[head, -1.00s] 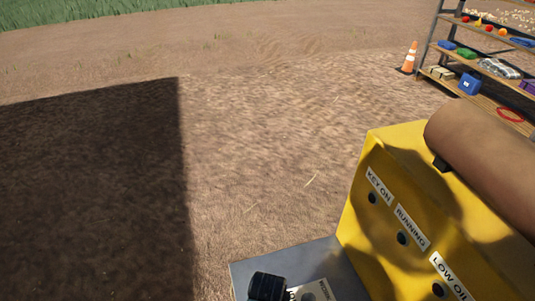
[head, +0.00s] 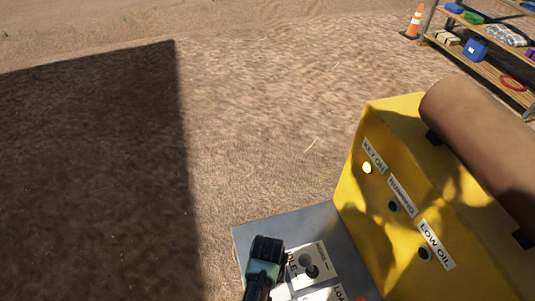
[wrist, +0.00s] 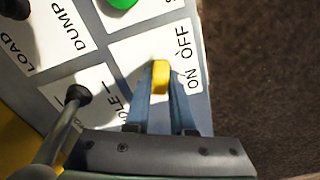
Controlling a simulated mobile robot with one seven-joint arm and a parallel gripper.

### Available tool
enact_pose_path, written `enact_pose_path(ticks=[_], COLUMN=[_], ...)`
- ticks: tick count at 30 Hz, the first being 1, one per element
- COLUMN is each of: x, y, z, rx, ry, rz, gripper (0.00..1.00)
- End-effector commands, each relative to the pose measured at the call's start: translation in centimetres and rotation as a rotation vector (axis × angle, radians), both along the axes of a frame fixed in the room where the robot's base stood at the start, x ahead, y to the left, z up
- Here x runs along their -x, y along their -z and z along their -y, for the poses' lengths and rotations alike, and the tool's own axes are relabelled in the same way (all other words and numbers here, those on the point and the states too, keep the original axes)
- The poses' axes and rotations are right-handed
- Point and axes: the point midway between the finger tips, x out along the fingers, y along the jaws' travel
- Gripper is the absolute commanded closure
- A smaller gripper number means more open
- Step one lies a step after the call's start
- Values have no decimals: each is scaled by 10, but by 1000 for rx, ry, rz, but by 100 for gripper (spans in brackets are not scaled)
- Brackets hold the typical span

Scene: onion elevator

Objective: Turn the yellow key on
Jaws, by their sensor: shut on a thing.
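The yellow key (wrist: 160,77) stands on a white plate marked OFF and ON on the grey panel (wrist: 114,70). In the wrist view, my gripper (wrist: 160,98) is shut on the key, with one blue-grey finger on each side. The key lies lengthwise up the picture, beside the ON and OFF words. In the head view my wrist hides the key. On the yellow housing (head: 350,205), the lamp (head: 367,168) under the KEY ON label glows pale yellow. The RUNNING lamp (head: 394,206) and LOW OIL lamp (head: 424,254) are dark.
A green button (wrist: 122,3) lies above the key. A brown roller (head: 480,130) tops the housing. A cone (head: 414,22) and shelves (head: 480,65) stand far off.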

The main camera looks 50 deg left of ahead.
Motion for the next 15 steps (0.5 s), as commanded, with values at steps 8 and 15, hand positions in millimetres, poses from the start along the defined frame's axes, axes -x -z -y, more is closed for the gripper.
enact_pose_path(ticks=[8, 15], x=[0, -1], y=[-1, 0], z=[0, 0], rx=[0, -1], ry=[111, 141], rz=[0, 1], gripper=[100, 100])
